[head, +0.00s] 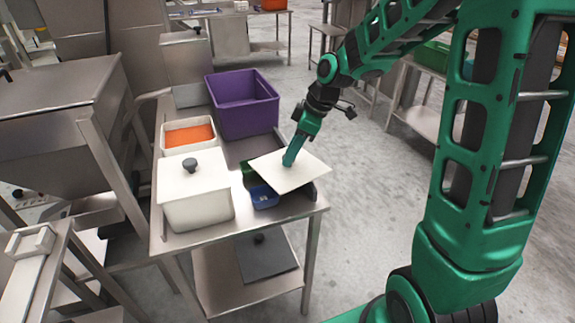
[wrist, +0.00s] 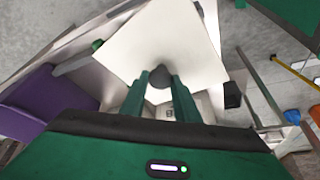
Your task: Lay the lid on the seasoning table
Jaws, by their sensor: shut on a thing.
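A cream square lid (head: 310,172) hangs from my gripper (head: 290,158) over the right end of the steel table (head: 190,240). In the wrist view, the lid (wrist: 150,40) fills the top middle, and my gripper (wrist: 159,85) is shut on its dark round knob (wrist: 158,78). The lid looks slightly tilted in the head view. It partly hides a blue container (head: 264,197) and a green one (head: 248,174) beneath it. I cannot tell whether its underside touches anything.
On the table stand a white lidded box (head: 195,205), a white bin of orange food (head: 188,135) and a purple crate (head: 242,105). A dark knobbed panel (head: 268,262) lies on the lower shelf.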

